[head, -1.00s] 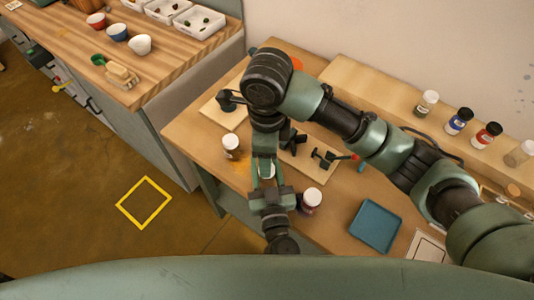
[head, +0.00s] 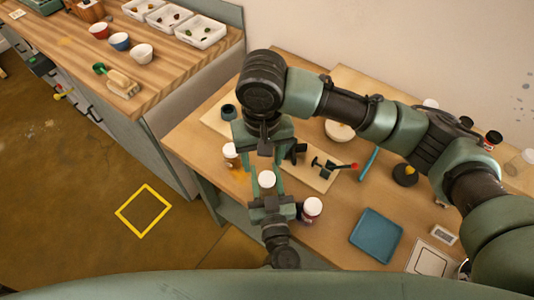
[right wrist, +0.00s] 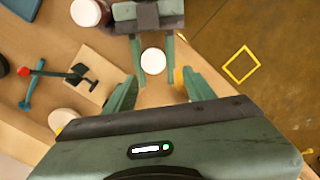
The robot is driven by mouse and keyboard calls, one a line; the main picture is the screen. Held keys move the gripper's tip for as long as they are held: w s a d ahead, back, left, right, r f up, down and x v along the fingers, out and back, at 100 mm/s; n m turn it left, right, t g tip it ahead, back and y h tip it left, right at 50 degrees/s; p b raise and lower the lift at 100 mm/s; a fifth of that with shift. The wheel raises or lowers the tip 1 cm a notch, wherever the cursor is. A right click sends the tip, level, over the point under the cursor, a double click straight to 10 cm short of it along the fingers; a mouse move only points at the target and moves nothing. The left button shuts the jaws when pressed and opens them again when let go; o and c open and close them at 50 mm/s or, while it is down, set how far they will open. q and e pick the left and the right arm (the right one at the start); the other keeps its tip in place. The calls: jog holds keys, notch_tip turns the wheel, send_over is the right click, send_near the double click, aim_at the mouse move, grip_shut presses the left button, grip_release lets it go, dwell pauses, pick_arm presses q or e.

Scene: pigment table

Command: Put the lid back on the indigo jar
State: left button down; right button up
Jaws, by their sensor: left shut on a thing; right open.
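My left gripper (head: 266,186) comes up from the bottom of the head view. It is shut on a small jar with a round white top (head: 267,178). The white top also shows in the right wrist view (right wrist: 153,61), between the left gripper's fingers. The jar's body is mostly hidden, so I cannot tell its colour or how the lid sits. My right gripper (head: 262,154) is just above and behind the jar in the head view. In the right wrist view its fingers (right wrist: 160,88) are apart and empty, with the white top between and beyond them.
A dark red jar with a white lid (head: 312,207) stands right of my left gripper. Another white-lidded jar (head: 230,150) stands to the left. A board with a black tool (head: 322,172), a blue tray (head: 376,236) and a pale bowl (head: 339,131) are on the table.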

aim_at(267, 178)
jog(key=n, duration=0.7)
jog(key=shift+r, duration=0.25)
jog(key=n, duration=0.7)
jog(key=shift+d+r, duration=0.15)
jog(key=n, duration=0.6)
jog(key=shift+d+r, duration=0.15)
jog(key=shift+r, duration=0.05)
jog(key=n, duration=0.6)
jog(key=shift+s+d+r, duration=0.1)
jog(key=shift+d, duration=0.1)
jog(key=shift+f, duration=4)
